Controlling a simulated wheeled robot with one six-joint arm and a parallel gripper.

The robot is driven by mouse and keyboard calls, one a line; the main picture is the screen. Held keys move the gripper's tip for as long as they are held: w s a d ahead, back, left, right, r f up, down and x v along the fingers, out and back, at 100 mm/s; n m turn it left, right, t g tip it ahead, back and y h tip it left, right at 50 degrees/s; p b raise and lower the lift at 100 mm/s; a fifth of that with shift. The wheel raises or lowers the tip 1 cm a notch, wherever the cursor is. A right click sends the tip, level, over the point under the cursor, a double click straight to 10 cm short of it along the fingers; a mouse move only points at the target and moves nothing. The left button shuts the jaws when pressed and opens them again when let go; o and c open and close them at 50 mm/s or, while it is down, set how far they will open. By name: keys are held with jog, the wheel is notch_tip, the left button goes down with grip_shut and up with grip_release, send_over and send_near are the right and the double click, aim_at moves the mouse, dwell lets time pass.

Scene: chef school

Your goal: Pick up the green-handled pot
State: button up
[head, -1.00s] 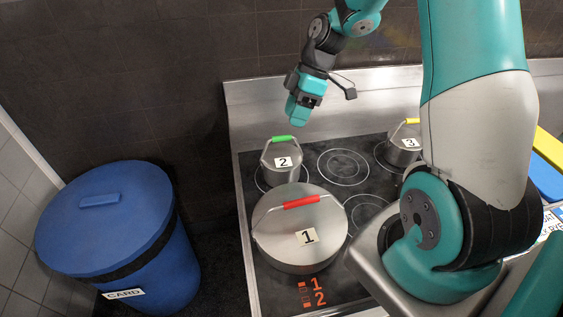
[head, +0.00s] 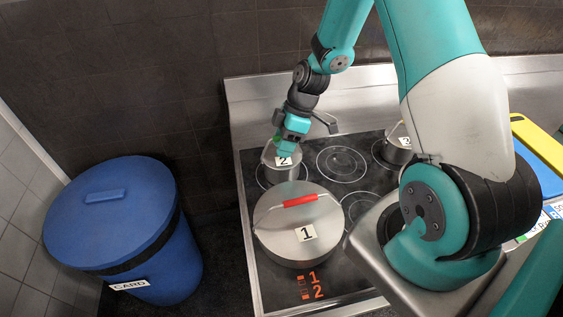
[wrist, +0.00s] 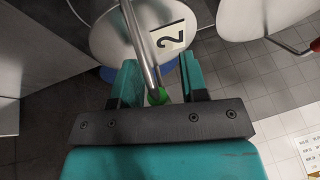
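The green-handled pot (head: 284,170) is a small steel pot with a label "2", on the far left burner. Its green handle is mostly hidden behind my gripper (head: 286,146) in the head view. In the wrist view the lid's label "2" (wrist: 171,37) shows, and the handle's metal arms run toward my gripper (wrist: 159,88). The green grip (wrist: 158,97) lies between my two teal fingers, near the palm. Gaps show on both sides of it, so my gripper is open around the handle.
The large pot "1" with a red handle (head: 301,231) stands just in front. Pot "3" (head: 397,148) is at the back right of the hob (head: 340,165). A steel backsplash (head: 255,105) rises behind. A blue bin (head: 112,210) stands left of the hob.

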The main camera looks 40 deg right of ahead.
grip_shut()
jog(key=shift+r, duration=0.15)
